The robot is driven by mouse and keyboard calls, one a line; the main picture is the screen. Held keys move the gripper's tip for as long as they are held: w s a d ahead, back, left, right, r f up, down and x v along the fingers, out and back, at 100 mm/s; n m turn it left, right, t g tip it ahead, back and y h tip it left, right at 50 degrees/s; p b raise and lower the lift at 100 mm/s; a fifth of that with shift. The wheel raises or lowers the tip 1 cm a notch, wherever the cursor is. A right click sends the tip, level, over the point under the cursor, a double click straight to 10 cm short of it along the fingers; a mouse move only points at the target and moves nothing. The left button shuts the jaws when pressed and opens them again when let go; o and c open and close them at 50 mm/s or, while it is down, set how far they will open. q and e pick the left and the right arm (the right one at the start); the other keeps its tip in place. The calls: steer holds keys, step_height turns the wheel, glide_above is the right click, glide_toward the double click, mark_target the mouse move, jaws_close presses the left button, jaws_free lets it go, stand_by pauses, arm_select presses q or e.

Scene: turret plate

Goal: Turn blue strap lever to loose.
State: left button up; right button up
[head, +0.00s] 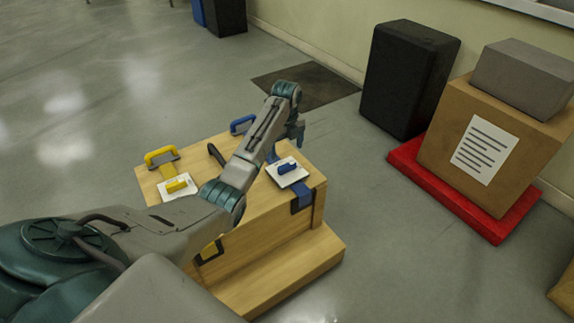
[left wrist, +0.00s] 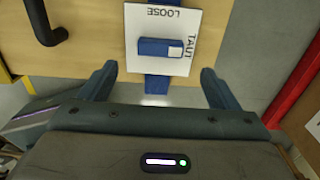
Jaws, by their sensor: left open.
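The blue strap lever (head: 287,169) sits on a white plate (head: 300,176) at the right end of the wooden crate's top. In the left wrist view the blue lever (left wrist: 158,47) lies crosswise, its white-marked end toward the word TAUT at the right. The word LOOSE is along the plate's top edge. My left gripper (left wrist: 159,84) is open and empty, its fingers to either side below the lever and apart from it. In the head view my left gripper (head: 296,131) is above the crate, close to the plate. My right gripper is not in view.
The wooden crate (head: 262,247) also bears a yellow lever (head: 177,185), a yellow buckle (head: 161,155), a blue buckle (head: 243,124) and a black handle (head: 215,154). To the right, a cardboard box (head: 500,130) stands on a red pallet (head: 440,190) beside a black box (head: 407,80).

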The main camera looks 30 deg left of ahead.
mark_target(287, 165)
arm_select(q)
step_height(287, 165, down, 7)
steer(key=shift+f+b, duration=0.15)
steer(key=shift+b, duration=0.75)
steer(key=c, duration=1)
